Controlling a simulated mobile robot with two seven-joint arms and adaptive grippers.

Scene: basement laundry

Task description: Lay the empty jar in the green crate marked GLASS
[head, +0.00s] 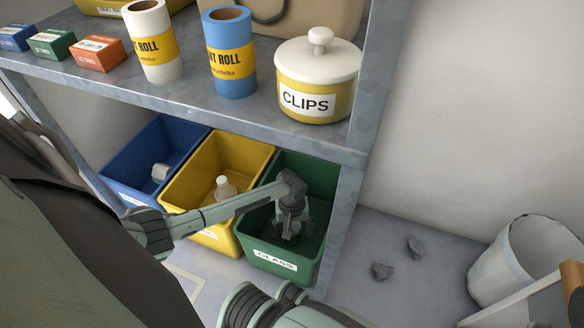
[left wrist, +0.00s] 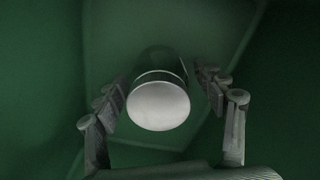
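The green crate (head: 307,258) with the GLASS label stands under the shelf, rightmost of three crates. My left gripper (head: 291,232) reaches down inside it. In the left wrist view, the jar (left wrist: 158,106) shows its pale round end toward the camera, with a dark glassy body beyond, against green walls. The fingers of my left gripper (left wrist: 160,88) are spread on either side of the jar, with a clear gap on the right and a narrow one on the left. The jar cannot be made out in the head view. My right gripper is not in view.
A yellow crate (head: 184,194) with a pale bottle (head: 225,188) and a blue crate (head: 127,168) stand to the left. The metal shelf (head: 190,98) overhangs them, carrying a CLIPS pot (head: 318,85).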

